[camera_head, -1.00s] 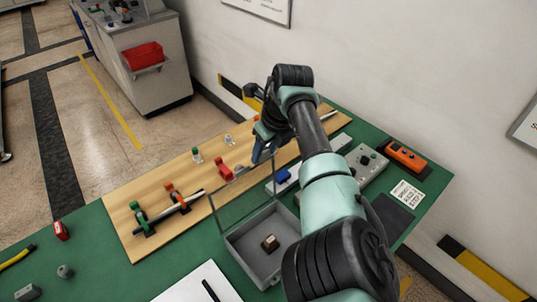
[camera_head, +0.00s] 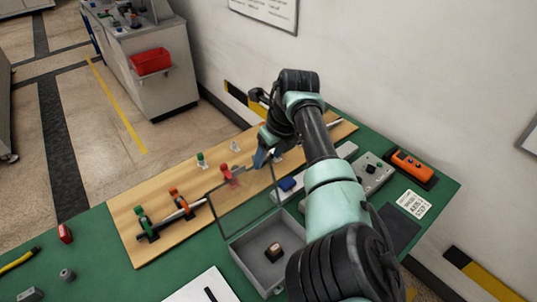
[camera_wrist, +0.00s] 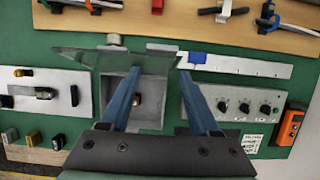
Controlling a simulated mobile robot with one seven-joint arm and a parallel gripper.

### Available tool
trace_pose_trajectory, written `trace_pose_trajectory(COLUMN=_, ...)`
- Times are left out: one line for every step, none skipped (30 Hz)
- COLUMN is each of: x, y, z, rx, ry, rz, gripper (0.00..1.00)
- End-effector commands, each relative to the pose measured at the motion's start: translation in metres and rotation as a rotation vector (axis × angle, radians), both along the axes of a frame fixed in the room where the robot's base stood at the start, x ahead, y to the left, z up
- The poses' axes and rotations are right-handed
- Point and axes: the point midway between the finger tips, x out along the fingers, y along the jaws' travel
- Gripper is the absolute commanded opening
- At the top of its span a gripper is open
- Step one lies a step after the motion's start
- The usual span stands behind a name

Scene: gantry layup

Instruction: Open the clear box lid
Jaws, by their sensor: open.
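The clear box lid (camera_head: 243,203) stands raised and steeply tilted at the far edge of the grey box (camera_head: 235,248). In the wrist view the lid (camera_wrist: 85,58) shows as a pale glassy panel across the box's top edge. A small brown and white block (camera_head: 273,251) lies inside the box; it also shows in the wrist view (camera_wrist: 137,100). My gripper (camera_head: 261,158) is near the lid's upper right corner. In the wrist view its two blue fingers (camera_wrist: 158,74) are spread with nothing held between them. I cannot tell whether a finger touches the lid.
A wooden board (camera_head: 126,222) with clips and a rod lies behind the box. A grey knob panel (camera_head: 370,172) and an orange device (camera_head: 412,167) are at right.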

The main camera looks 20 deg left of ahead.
Motion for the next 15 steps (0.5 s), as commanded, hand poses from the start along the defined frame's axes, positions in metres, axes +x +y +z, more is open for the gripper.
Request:
trace_pose_trajectory(x=0.000, y=-0.002, z=0.004, rx=0.001, ry=-0.003, rz=-0.001, gripper=0.62)
trace_pose_trajectory(x=0.000, y=-0.002, z=0.007, rx=0.001, ry=-0.004, rz=0.000, gripper=0.62)
trace_pose_trajectory(x=-0.001, y=-0.003, z=0.011, rx=0.001, ry=-0.004, rz=0.000, gripper=0.62)
trace_pose_trajectory(x=-0.002, y=-0.005, z=0.015, rx=0.000, ry=-0.004, rz=0.000, gripper=0.62)
trace_pose_trajectory(x=-0.003, y=-0.007, z=0.020, rx=-0.001, ry=-0.005, rz=-0.001, gripper=0.62)
trace_pose_trajectory(x=-0.004, y=-0.008, z=0.026, rx=-0.002, ry=-0.007, rz=0.001, gripper=0.62)
trace_pose_trajectory(x=-0.005, y=-0.010, z=0.034, rx=0.000, ry=-0.009, rz=0.000, gripper=0.62)
trace_pose_trajectory(x=-0.006, y=-0.012, z=0.040, rx=0.000, ry=-0.008, rz=0.000, gripper=0.62)
trace_pose_trajectory(x=-0.008, y=-0.015, z=0.049, rx=-0.002, ry=-0.009, rz=0.000, gripper=0.62)
trace_pose_trajectory(x=-0.010, y=-0.017, z=0.056, rx=-0.001, ry=-0.008, rz=0.000, gripper=0.62)
trace_pose_trajectory(x=-0.011, y=-0.018, z=0.062, rx=0.000, ry=-0.009, rz=0.001, gripper=0.62)
trace_pose_trajectory(x=-0.013, y=-0.021, z=0.071, rx=-0.002, ry=-0.008, rz=0.001, gripper=0.62)
trace_pose_trajectory(x=-0.014, y=-0.022, z=0.077, rx=-0.001, ry=-0.008, rz=0.000, gripper=0.62)
trace_pose_trajectory(x=-0.016, y=-0.023, z=0.082, rx=-0.001, ry=-0.007, rz=0.000, gripper=0.62)
trace_pose_trajectory(x=-0.017, y=-0.025, z=0.090, rx=0.000, ry=-0.007, rz=0.000, gripper=0.62)
